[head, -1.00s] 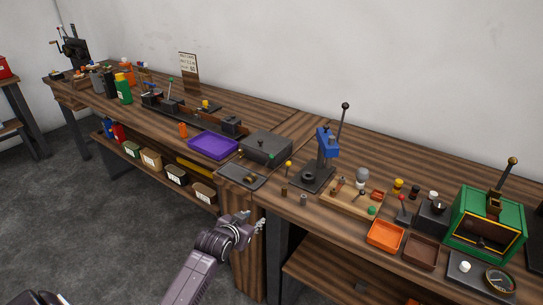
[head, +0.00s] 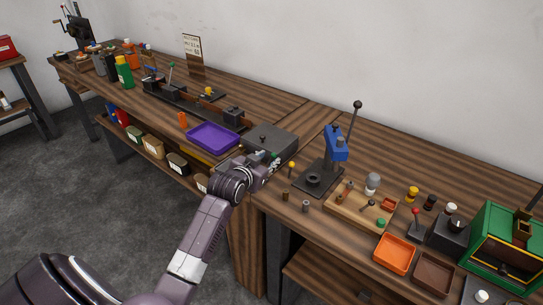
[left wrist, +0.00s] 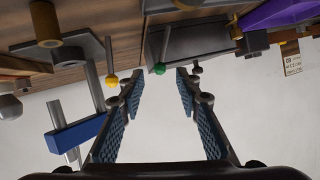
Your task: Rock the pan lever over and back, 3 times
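No lever is labelled as the pan lever, so I cannot tell for sure which one it is. A short lever with a green ball knob (left wrist: 160,69) stands at the dark grey box (left wrist: 205,42). A lever with a yellow knob (head: 292,165) stands just right of that box (head: 272,139); its knob (left wrist: 112,80) also shows in the left wrist view. My left gripper (head: 268,160) is at the box's front. In the left wrist view its fingers (left wrist: 159,78) are apart and empty, with the green knob between the tips in the picture. My right gripper is not in view.
A blue-headed press (head: 335,143) with a tall lever stands to the right. A purple tray (head: 213,137) lies to the left. A wooden parts tray (head: 345,211), orange tray (head: 394,254) and green machine (head: 503,245) fill the right bench.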

